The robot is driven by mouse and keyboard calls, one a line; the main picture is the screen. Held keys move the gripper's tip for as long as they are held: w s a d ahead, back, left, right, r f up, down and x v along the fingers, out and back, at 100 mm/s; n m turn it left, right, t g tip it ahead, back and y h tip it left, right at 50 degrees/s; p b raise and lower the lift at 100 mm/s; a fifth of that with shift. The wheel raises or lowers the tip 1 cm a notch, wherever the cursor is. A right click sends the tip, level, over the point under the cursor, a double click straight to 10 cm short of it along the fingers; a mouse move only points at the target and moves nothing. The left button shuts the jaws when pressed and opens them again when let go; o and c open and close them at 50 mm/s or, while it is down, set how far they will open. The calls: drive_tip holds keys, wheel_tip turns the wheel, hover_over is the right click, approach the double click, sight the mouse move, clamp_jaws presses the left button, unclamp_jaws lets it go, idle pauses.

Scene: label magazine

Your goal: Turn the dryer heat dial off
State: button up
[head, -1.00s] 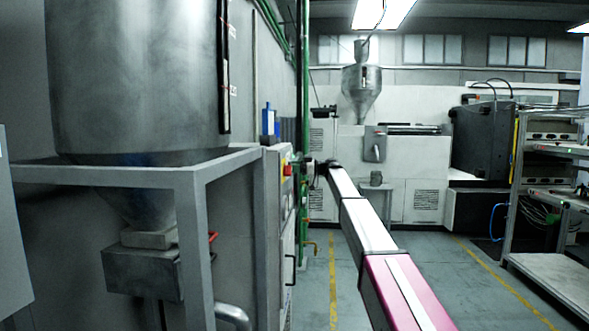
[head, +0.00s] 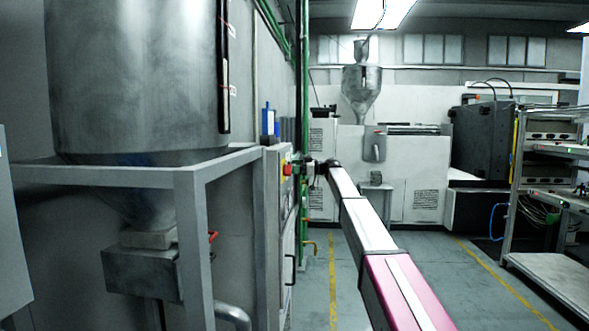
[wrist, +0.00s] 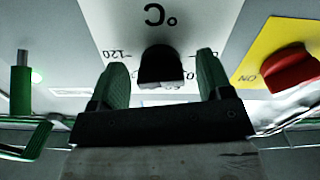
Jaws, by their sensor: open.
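The heat dial (wrist: 160,68) is a black knob on a white panel in the wrist view, under an upside-down °C mark and part of a number scale. My gripper (wrist: 162,61) is open, with one green finger on each side of the dial. A gap shows between each finger and the knob. I cannot tell whether the fingers overlap it in depth. The dial's pointer setting is not clear. In the head view my gripper (head: 309,169) is at the control cabinet (head: 273,215) beside the dryer hopper (head: 140,85); the dial is hidden there.
A red rotary switch (wrist: 290,68) on a yellow plate marked ON is right of my gripper in the wrist view. A green-handled part (wrist: 20,80) is at the left. A grey frame (head: 190,240) carries the hopper. A shelf rack (head: 555,262) stands right; the floor between is clear.

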drive_tip(key=d, duration=1)
drive_tip(key=shift+s+d, duration=0.2)
drive_tip(key=shift+d, duration=0.1)
drive_tip(key=s+d+f+m+h, duration=0.2)
drive_tip(key=s+f+m+h, duration=0.15)
drive_tip(key=s+f, duration=0.65)
drive_tip(key=s+d+f+m+t+h, duration=0.1)
drive_tip(key=s+d+f+m+h, duration=0.25)
drive_tip(key=f, duration=1.15)
drive_tip(key=s+d+f+m+h, duration=0.15)
drive_tip(key=s+f+m, duration=0.35)
drive_tip(key=s+f, duration=0.55)
drive_tip(key=s+d+f+m+h, duration=0.2)
drive_tip(key=s+f, duration=0.4)
drive_tip(key=s, duration=0.3)
drive_tip(key=s+d+f+m+g+h, duration=0.1)
drive_tip(key=s+d+f+m+h, duration=0.2)
drive_tip(key=s+d+f, duration=0.3)
drive_tip(key=s+d+f+m+h, duration=0.2)
drive_tip(key=s+d+f+h, duration=0.2)
drive_tip(key=s, duration=0.9)
wheel_tip(320, 180, down, 3)
drive_tip(key=shift+s+f+m+g, duration=0.15)
drive_tip(key=shift+s+m+g, duration=0.15)
drive_tip(key=shift+s+m, duration=0.1)
